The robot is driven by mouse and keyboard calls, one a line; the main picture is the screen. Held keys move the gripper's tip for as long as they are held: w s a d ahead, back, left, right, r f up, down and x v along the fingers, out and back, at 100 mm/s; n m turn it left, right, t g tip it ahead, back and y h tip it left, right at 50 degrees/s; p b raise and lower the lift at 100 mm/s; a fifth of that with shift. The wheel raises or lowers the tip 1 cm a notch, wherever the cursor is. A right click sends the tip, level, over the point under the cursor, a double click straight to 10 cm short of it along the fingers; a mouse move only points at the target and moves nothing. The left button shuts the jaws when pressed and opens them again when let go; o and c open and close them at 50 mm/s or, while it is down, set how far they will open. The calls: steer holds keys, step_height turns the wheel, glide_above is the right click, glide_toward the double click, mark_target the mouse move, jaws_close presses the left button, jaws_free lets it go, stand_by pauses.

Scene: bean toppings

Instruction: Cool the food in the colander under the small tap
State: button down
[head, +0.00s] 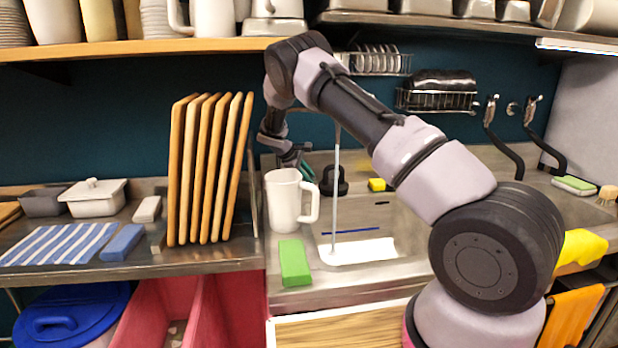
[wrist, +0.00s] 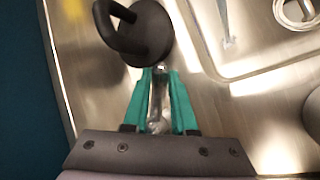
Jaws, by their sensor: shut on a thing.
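My gripper (wrist: 160,80) has teal fingers and is shut on a slim shiny metal piece (wrist: 158,100), which looks like part of the small tap. In the head view my gripper (head: 298,162) is low at the back left of the sink, behind a white jug (head: 285,200). A thin pale vertical stream (head: 335,190), apparently water, drops into the sink (head: 410,235). The tap's body is mostly hidden by my arm. I cannot make out a colander or food; a white rectangular patch (head: 358,252) lies at the sink's front, and I cannot tell what it is.
A black looped object (head: 334,183) stands just beyond my fingertips, also in the wrist view (wrist: 145,35). A yellow sponge (head: 377,185) lies nearby. A green block (head: 294,262) lies at the counter's front. Upright wooden boards (head: 210,170) stand at left; a shelf (head: 150,47) hangs above.

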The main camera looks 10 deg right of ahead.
steer(key=c, duration=0.7)
jaws_free()
step_height(320, 180, up, 10)
